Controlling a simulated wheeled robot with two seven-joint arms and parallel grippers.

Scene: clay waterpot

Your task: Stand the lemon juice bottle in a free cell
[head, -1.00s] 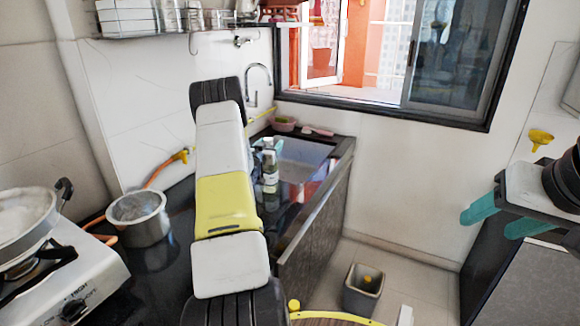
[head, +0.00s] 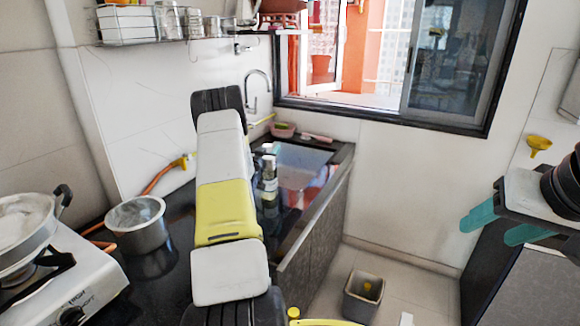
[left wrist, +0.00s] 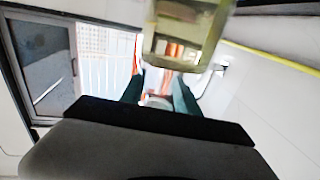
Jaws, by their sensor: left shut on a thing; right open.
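In the left wrist view a pale greenish, see-through bottle (left wrist: 184,45), which I take for the lemon juice bottle, fills the top middle, blurred, cut off by the frame. My left gripper (left wrist: 160,84) is shut on it; its two teal fingers show just below the bottle, and the exact contact is unclear. In the head view my left arm hides this gripper. A bottle with a pale label (head: 269,172) shows there just right of my arm, by the sink; I cannot tell if it is the same one. My right gripper (head: 487,231) is open and empty at the right. No cells can be made out.
The dark-rimmed sink (head: 335,165) lies beyond my left arm. A metal pot (head: 138,228) and a stove (head: 75,275) stand on the counter at left. A grey bin (head: 364,297) stands on the floor. A wall shelf (head: 190,38) is at upper left.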

